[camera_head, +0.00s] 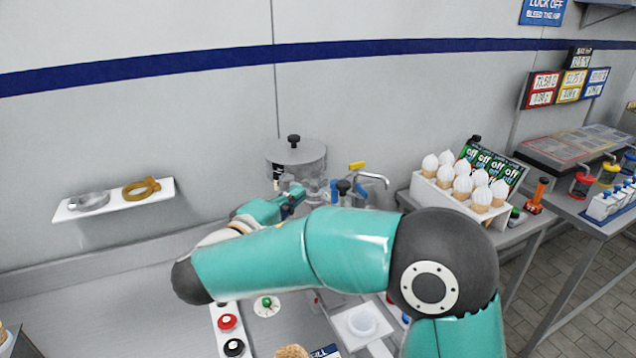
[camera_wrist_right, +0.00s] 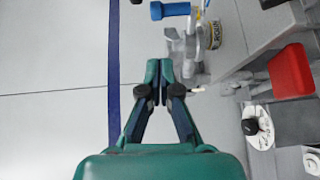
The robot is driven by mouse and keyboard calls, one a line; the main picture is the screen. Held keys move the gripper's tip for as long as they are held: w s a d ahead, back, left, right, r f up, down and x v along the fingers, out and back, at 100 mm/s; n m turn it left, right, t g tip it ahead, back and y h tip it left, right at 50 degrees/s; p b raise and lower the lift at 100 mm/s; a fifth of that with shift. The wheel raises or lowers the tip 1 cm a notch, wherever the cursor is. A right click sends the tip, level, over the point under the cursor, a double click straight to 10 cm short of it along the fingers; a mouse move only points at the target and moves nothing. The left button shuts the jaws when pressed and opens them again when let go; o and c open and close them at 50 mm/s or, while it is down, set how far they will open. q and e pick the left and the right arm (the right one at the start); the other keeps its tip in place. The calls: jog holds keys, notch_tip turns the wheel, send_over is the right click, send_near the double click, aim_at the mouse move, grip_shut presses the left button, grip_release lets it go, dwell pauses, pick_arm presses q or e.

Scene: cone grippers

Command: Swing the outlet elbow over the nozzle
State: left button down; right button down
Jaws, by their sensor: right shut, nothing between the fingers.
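A bent chrome pipe (camera_head: 376,178), which looks like the outlet elbow, curves out to the right of the round steel tank (camera_head: 298,160) in the head view. I cannot make out the nozzle for certain. My right gripper (camera_head: 297,192) is in front of the tank, left of the bent pipe; my own arm hides much around it. In the right wrist view my right gripper (camera_wrist_right: 159,70) is shut and empty, its tips beside shiny metal fittings (camera_wrist_right: 188,48). Whether they touch is unclear. My left gripper is not in view.
A yellow handle (camera_head: 356,166) stands by the pipe. A white rack (camera_head: 440,200) of several cones is to the right. A wall shelf (camera_head: 112,204) holds two ring clamps.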

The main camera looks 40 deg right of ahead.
aim_at(318, 192)
jog(key=d, duration=0.1)
jog(key=d+p, duration=0.1)
jog(key=d, duration=0.2)
jog(key=shift+s, duration=0.3)
jog(key=shift+s+d+f+p, duration=0.15)
jog(key=shift+s+d+p, duration=0.15)
jog(key=shift+d, duration=0.15)
jog(key=shift+w, duration=0.1)
jog(key=d+t+b, duration=0.1)
jog(key=b, duration=0.1)
jog(key=d+n+b, duration=0.1)
jog(key=b, duration=0.2)
jog(key=shift+d+f+t+y, duration=0.15)
jog(key=shift+f+t+y, duration=0.15)
jog(key=shift+t+y, duration=0.1)
jog(key=shift+d+r, duration=0.25)
jog(key=shift+r, duration=0.1)
